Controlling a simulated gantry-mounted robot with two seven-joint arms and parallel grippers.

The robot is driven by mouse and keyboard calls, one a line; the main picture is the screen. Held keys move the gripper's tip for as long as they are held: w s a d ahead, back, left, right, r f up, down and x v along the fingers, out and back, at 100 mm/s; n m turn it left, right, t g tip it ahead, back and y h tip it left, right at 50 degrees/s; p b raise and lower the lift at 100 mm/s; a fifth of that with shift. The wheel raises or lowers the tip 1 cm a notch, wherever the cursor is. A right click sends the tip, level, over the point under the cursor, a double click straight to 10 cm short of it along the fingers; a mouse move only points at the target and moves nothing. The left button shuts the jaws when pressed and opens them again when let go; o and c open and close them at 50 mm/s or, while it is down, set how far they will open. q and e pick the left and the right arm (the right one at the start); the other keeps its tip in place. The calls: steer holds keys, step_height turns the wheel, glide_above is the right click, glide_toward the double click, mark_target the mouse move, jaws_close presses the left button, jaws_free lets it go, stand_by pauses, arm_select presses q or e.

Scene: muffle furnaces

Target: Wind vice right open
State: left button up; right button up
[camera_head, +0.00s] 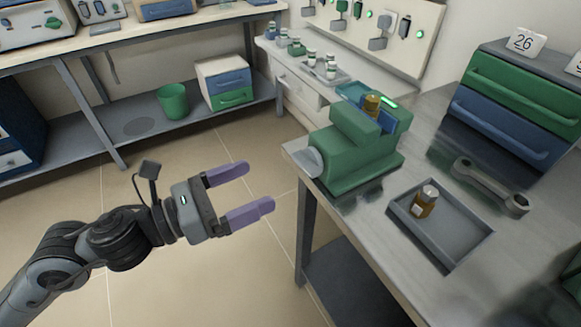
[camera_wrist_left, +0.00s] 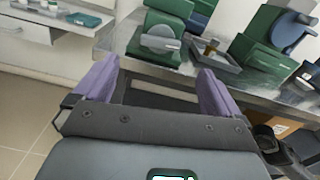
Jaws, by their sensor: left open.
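A green vice (camera_head: 345,155) stands near the left end of the grey workbench. A pale round disc (camera_head: 314,161) is on its near end, and a brass-coloured piece (camera_head: 372,104) shows at its top by a blue part (camera_head: 395,118). In the left wrist view the vice (camera_wrist_left: 160,32) is ahead, beyond the fingers. A screw handle is not clear. My left gripper (camera_head: 240,191) is open and empty, with purple fingers, over the floor left of the bench and apart from the vice. My right gripper is not in view.
On the workbench (camera_head: 375,237) are a tray (camera_head: 460,241) with a brown bottle (camera_head: 425,201), a wrench (camera_head: 488,186) and a drawer unit (camera_head: 510,105). Another green machine (camera_wrist_left: 262,50) stands farther right in the left wrist view. The floor between gripper and bench is clear.

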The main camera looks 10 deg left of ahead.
mark_target(301, 166)
arm_select(q)
steer(key=p+x, duration=0.2)
steer(key=x, duration=0.6)
steer(key=shift+d+r+p, duration=0.1)
steer(key=shift+d+p, duration=0.05)
steer(key=shift+p, duration=0.2)
steer(key=shift+w+d, duration=0.5)
